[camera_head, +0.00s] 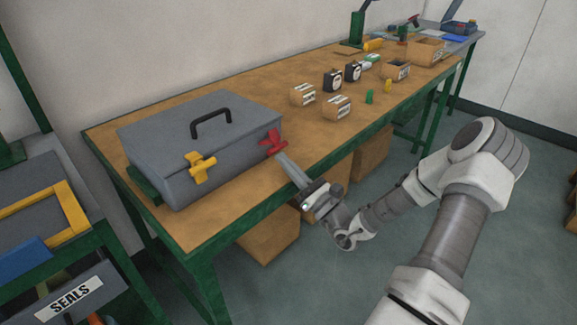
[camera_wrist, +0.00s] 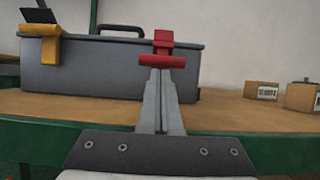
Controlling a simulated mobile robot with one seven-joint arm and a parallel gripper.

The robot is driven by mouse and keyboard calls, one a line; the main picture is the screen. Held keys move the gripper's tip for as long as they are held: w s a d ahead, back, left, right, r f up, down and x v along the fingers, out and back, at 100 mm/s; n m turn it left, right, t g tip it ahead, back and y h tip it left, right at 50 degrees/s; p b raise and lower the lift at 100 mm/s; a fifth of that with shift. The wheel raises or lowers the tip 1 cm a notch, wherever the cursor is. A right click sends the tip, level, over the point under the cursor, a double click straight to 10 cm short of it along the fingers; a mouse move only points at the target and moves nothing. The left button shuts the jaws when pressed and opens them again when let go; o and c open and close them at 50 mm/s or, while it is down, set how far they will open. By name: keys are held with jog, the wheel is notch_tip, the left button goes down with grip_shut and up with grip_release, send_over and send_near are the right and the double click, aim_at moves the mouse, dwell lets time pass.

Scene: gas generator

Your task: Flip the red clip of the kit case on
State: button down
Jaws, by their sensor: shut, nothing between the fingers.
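The grey kit case (camera_head: 190,130) stands on the wooden workbench with its lid down and a black handle on top. It also fills the upper left of the wrist view (camera_wrist: 100,72). Its red clip (camera_head: 272,143) is on the front face at the right, and its yellow clip (camera_head: 199,167) is further left. My gripper (camera_head: 283,160) is shut and empty, with its fingertips right at the red clip. In the wrist view the closed fingers (camera_wrist: 160,78) reach up to the lower red bar of the clip (camera_wrist: 163,60). I cannot tell whether they touch it.
The workbench (camera_head: 225,215) has a green frame edge in front. Several small boxes (camera_head: 337,106) and gauges stand to the right of the case. A rack with a SEALS label (camera_head: 70,292) is at the lower left. Bench space just right of the case is clear.

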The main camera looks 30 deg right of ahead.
jog(key=shift+r, duration=0.1)
jog(key=shift+s+r+p, duration=0.1)
jog(key=shift+r+p, duration=0.05)
jog(key=shift+p, duration=0.75)
